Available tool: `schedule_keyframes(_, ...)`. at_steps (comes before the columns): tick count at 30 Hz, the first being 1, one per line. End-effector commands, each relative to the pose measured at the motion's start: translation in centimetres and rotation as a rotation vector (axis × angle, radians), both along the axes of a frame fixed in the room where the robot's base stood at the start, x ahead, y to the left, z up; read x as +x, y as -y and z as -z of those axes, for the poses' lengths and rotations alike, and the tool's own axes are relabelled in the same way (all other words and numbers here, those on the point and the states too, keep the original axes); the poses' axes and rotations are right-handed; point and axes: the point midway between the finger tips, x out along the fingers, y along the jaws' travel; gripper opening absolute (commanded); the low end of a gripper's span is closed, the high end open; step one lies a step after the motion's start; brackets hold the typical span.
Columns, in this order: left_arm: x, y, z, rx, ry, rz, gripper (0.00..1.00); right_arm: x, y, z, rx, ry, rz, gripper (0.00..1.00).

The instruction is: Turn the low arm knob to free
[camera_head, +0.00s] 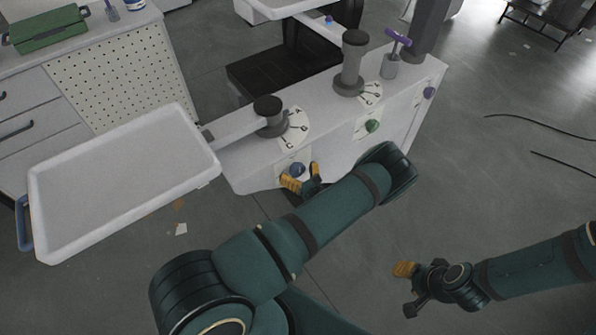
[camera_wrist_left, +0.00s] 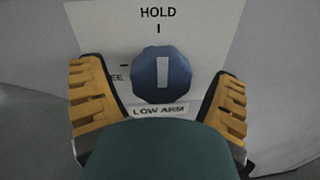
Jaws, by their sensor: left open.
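The low arm knob (camera_wrist_left: 162,75) is blue with a white bar. The bar stands upright, in line with the tick under HOLD on its white label plate (camera_wrist_left: 205,25). Another tick and the end of the word FREE show left of the knob, partly hidden by a finger. The knob also shows in the head view (camera_head: 297,169) on the front of the white column unit. My left gripper (camera_head: 301,181) is open, its yellow fingertips (camera_wrist_left: 160,98) on either side of the knob, apart from it. My right gripper (camera_head: 410,288) is over the floor at lower right; its jaw state is unclear.
A white tray (camera_head: 40,190) on a low arm reaches out to the left. A green knob (camera_head: 372,126) and a purple knob (camera_head: 429,92) sit farther right on the unit's front. Open floor lies right of the unit, with dark cables (camera_head: 540,120).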

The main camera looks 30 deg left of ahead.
Motion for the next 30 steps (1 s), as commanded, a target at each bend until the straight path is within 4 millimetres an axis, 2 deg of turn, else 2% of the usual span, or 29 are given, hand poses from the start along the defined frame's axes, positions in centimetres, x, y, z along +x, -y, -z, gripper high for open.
schedule_keyframes(6,0.02,-0.03,-0.02,0.000,0.000,0.000,0.88,0.00,0.00,-0.01,0.000,0.000,0.000,0.47)
schedule_keyframes(8,0.02,-0.03,-0.02,0.000,0.000,0.000,0.69,0.00,0.00,-0.01,0.000,0.000,0.000,0.47)
schedule_keyframes(12,0.00,-0.02,-0.02,0.000,0.000,-0.001,0.20,0.00,0.00,-0.01,0.000,0.000,0.000,0.47)
schedule_keyframes(23,-0.01,0.00,0.04,-0.011,0.029,-0.001,0.18,-0.04,-0.01,0.15,0.000,-0.001,0.000,0.47)
schedule_keyframes(30,0.01,-0.03,0.12,-0.060,0.148,-0.001,0.18,-0.21,-0.03,0.69,0.001,-0.005,-0.004,0.47)
